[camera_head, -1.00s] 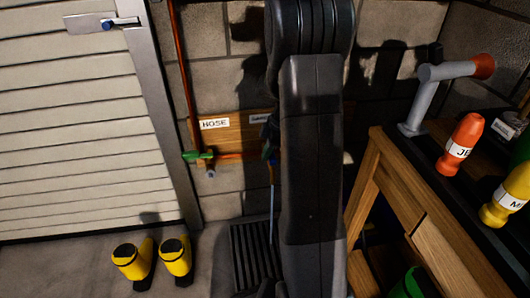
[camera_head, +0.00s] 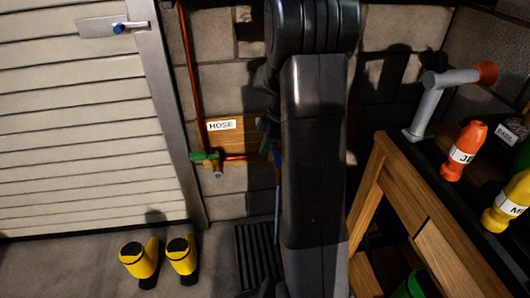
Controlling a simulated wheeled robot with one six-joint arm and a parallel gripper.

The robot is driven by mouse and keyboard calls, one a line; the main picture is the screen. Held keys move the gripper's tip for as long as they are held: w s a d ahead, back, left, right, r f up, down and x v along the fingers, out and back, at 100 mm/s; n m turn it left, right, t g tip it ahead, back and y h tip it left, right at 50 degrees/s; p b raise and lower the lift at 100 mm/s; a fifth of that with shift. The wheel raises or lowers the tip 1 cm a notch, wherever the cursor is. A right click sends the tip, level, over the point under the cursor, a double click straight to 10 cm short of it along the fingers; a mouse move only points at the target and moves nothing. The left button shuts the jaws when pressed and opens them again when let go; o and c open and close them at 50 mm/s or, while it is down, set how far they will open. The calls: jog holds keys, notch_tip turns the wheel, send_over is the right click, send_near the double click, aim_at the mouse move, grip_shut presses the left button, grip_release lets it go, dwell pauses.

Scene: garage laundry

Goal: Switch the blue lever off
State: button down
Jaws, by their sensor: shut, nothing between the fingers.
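The blue lever (camera_head: 277,157) shows as a small blue patch on the pipe at the wooden board, right against the left edge of my arm. My arm hides most of it, so I cannot tell which way it points. My gripper (camera_head: 269,128) is a dark shape just above the blue patch, mostly hidden behind my own arm link. It is shut and empty. I cannot tell whether it touches the lever. A green lever (camera_head: 204,156) sits on the same pipework to the left, below the HOSE label (camera_head: 222,125).
A copper pipe (camera_head: 190,70) runs down the block wall. A wooden bench (camera_head: 425,195) with an orange bottle (camera_head: 463,151) and a yellow bottle (camera_head: 506,204) stands at right. Yellow boots (camera_head: 140,262) stand on the floor by the white shutter door (camera_head: 75,130).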

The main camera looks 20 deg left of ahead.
jog(key=p+v, duration=0.1)
jog(key=v, duration=0.5)
jog(key=shift+w, duration=0.1)
